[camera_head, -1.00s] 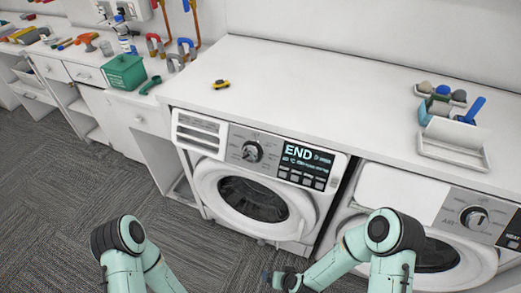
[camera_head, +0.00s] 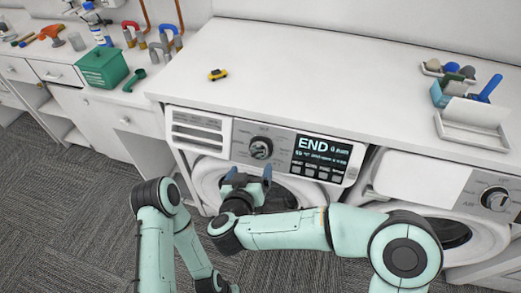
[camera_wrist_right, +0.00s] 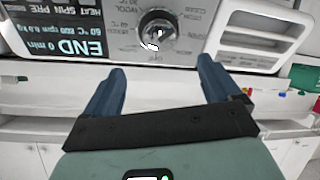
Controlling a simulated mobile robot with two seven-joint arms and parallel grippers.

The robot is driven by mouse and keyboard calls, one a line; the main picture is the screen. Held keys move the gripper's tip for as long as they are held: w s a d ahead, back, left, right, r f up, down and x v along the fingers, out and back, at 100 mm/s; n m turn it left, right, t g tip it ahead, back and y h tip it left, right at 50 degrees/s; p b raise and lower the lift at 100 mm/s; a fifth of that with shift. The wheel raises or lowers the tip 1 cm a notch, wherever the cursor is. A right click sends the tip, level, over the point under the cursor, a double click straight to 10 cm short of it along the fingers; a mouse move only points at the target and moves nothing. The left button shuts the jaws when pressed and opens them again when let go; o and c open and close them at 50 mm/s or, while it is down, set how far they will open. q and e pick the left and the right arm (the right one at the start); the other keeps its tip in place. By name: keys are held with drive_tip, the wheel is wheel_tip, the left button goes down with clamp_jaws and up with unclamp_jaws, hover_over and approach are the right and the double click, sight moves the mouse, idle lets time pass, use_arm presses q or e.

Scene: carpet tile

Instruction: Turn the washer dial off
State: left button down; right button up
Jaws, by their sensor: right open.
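The washer dial (camera_head: 261,148) is a round silver and dark knob on the left washer's (camera_head: 330,136) front panel, beside a display reading END. In the right wrist view the dial (camera_wrist_right: 157,31) appears upside down, beyond and between the fingertips. My right gripper (camera_head: 246,174) is open and empty, just below the dial in the head view and apart from it. Its two blue fingers (camera_wrist_right: 155,82) show spread in the wrist view. My left arm is at the lower middle of the head view; its gripper is not clearly visible.
A second machine with its own dial (camera_head: 496,198) stands at the right. Grey carpet (camera_head: 65,190) is open at the left.

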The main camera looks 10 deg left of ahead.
sight(259, 151)
drive_tip(key=x, duration=1.1)
drive_tip(key=shift+w+f+p, duration=0.1)
drive_tip(key=shift+w+p, duration=0.2)
drive_tip(key=shift+w, duration=0.05)
drive_tip(key=shift+c, duration=0.3)
drive_tip(key=c, duration=1)
